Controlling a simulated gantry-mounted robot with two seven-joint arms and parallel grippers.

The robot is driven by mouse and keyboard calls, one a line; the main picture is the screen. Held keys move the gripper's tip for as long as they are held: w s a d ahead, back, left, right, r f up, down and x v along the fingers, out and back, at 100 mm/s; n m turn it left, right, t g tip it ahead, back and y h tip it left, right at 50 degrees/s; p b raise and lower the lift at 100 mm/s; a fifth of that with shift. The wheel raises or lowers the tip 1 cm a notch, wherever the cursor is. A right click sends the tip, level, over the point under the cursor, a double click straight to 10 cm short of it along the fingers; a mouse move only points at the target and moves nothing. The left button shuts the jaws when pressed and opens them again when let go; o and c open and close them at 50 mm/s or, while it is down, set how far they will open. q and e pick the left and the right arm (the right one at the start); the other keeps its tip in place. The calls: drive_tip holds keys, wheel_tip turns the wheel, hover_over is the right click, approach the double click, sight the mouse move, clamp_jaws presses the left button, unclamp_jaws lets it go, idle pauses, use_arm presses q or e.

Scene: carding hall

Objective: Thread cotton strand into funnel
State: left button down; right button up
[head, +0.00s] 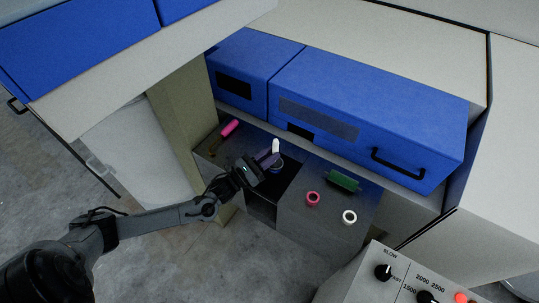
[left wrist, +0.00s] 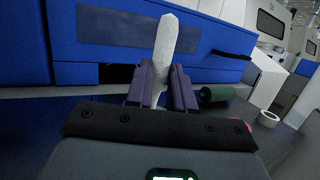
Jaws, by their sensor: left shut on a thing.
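The white cotton strand (head: 276,146) stands up between the fingers of my left gripper (head: 267,160). In the left wrist view the strand (left wrist: 166,50) is a thick, round-tipped length, nearly upright, and the purple fingers (left wrist: 161,88) are closed on its lower part. Its lower end is hidden by the gripper. A small round fitting (head: 278,168) shows just under the fingertips; it is partly covered, and I cannot tell whether it is the funnel or whether the strand touches it. My right gripper is not in view.
On the dark machine deck lie a pink roller (head: 230,128), a green roller (head: 343,180), a pink ring (head: 313,199) and a white ring (head: 349,217). Blue covers (head: 390,115) rise behind the deck. A knob panel (head: 365,285) stands at the front right.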

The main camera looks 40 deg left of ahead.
use_arm(q)
drive_tip(key=shift+f+b, duration=1.2)
drive_tip(key=shift+f, duration=0.6)
drive_tip(key=shift+f, duration=0.25)
